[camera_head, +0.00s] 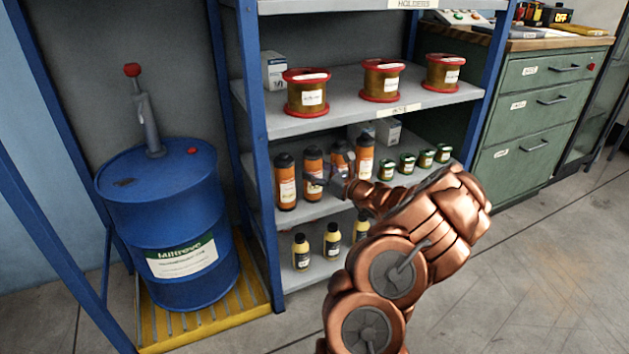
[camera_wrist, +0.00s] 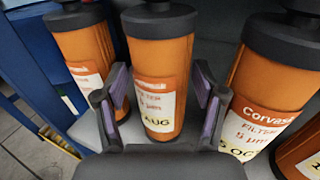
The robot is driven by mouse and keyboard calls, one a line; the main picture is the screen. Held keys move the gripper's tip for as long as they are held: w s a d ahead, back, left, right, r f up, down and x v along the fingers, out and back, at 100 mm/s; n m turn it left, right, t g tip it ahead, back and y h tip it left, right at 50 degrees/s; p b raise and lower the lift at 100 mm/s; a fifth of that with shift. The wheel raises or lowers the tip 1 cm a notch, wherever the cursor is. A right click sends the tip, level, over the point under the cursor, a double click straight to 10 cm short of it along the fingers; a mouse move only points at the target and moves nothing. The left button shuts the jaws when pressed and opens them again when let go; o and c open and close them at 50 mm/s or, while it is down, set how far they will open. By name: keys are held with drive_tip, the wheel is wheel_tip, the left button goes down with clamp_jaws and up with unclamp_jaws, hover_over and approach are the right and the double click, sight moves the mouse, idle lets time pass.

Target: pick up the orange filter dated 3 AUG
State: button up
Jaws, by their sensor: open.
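Several orange filters with black caps stand upright in a row on a shelf. My gripper (camera_wrist: 160,90) is open, with one finger on either side of this filter's view; contact is not visible. The gripper also shows in the head view (camera_head: 328,182). A filter to the right (camera_wrist: 262,85) reads "5 OC", partly cut off. The left filter's (camera_wrist: 82,48) date is unreadable.
Small green-lidded jars (camera_head: 407,163) stand right of the filters. Red spools (camera_head: 306,93) sit on the shelf above, and yellow bottles (camera_head: 332,240) below. A blue rack post (camera_head: 255,130) and a blue drum (camera_head: 170,220) are to the left.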

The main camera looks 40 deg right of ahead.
drive_tip(key=shift+w, duration=0.9)
drive_tip(key=c, duration=1.3)
